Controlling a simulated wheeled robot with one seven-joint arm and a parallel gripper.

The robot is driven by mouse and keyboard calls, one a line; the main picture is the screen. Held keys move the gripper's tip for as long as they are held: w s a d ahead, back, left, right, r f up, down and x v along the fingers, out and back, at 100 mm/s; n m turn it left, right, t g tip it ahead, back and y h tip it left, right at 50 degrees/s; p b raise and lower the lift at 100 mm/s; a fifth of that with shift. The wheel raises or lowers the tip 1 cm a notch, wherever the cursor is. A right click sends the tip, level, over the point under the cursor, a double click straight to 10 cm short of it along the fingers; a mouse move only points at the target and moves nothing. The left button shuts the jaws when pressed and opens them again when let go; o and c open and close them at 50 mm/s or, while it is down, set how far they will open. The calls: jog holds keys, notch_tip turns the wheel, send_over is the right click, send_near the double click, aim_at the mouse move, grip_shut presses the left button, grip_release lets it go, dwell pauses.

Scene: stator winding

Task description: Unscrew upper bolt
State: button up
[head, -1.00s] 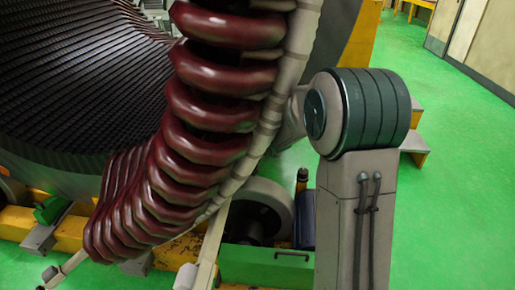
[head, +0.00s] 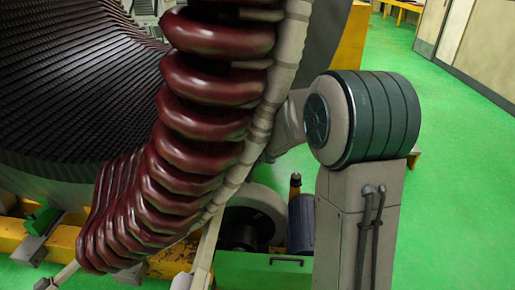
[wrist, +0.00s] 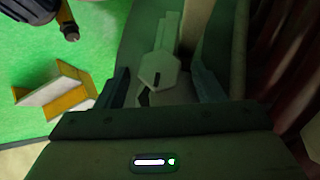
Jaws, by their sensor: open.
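A pale hexagonal bolt head (wrist: 160,71) shows in the wrist view, in the shade, with a pale stepped part behind it. My gripper (wrist: 163,86) is open, with one dark finger to the left of the bolt head and one to the right. The fingers look apart from the bolt, and how far it lies between them in depth I cannot tell. In the head view the gripper and bolt are hidden behind the dark red winding coils (head: 207,113). My arm's grey and dark green joint stands to the right of the coils.
The coils also rise close along the right of the wrist view (wrist: 288,55). The dark ribbed stator bore (head: 75,85) fills the left of the head view. A yellow and white step (wrist: 58,97) stands on the open green floor (head: 455,200).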

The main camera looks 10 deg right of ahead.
jog(key=p+v, duration=0.6)
jog(key=v, duration=0.5)
jog(key=s+r+n+g, duration=0.3)
jog(key=s+n+g, duration=0.3)
jog(key=s, duration=1.9)
notch_tip(320, 180, up, 6)
jog(key=g+p, duration=0.1)
jog(key=p, duration=0.4)
jog(key=shift+s+a+m+h+p, duration=0.3)
jog(key=shift+s+a+p, duration=0.1)
jog(key=shift+s, duration=0.1)
